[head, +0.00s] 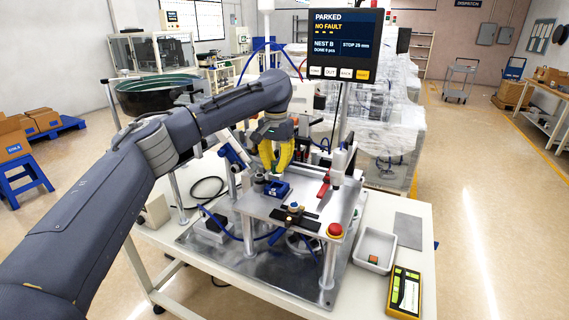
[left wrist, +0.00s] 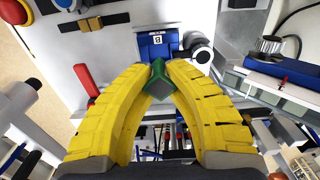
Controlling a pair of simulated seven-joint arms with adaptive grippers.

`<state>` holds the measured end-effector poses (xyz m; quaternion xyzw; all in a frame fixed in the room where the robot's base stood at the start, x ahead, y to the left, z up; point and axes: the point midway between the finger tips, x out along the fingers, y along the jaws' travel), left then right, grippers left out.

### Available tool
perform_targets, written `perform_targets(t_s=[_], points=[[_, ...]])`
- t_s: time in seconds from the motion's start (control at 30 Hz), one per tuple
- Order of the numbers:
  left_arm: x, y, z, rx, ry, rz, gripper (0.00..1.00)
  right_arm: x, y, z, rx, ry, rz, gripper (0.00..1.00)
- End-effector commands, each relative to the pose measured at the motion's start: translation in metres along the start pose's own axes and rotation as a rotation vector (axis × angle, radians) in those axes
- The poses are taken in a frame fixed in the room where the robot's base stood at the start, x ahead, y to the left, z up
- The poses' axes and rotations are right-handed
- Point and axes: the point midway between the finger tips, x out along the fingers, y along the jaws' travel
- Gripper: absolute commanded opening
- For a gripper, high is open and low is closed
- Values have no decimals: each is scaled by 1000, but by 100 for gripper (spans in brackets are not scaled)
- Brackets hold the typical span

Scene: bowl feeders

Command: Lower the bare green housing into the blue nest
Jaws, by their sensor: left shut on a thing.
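My left gripper (head: 274,168) has yellow fingers and hangs over the raised metal fixture plate. In the left wrist view its fingertips are shut on the green housing (left wrist: 159,82), a small block with nothing visible fitted on it. The blue nest (head: 277,191) stands on the plate just below the fingertips in the head view. In the left wrist view the nest (left wrist: 154,47), marked B, lies just beyond the housing. The housing appears apart from the nest, but the height gap is hard to tell. My right gripper is not in view.
A red emergency button (head: 335,230) and a black clamp (head: 294,214) sit on the plate's front. A white upright cylinder (head: 338,160) stands right of the nest. A white tray (head: 375,249) holds a small orange-green part. A yellow device (head: 404,291) lies near the table's edge.

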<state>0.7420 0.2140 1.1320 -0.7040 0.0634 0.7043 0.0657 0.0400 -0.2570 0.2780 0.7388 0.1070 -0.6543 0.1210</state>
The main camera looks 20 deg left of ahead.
Motion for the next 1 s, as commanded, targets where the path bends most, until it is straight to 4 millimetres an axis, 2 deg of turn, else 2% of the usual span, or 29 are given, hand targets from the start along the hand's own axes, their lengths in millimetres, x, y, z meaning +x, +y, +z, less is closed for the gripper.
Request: perform_targets(t_s=[0.5,1.0], points=[[29,0,0,-2,0,2,0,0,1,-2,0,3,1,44],[44,1,0,-2,0,0,0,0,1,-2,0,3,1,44]])
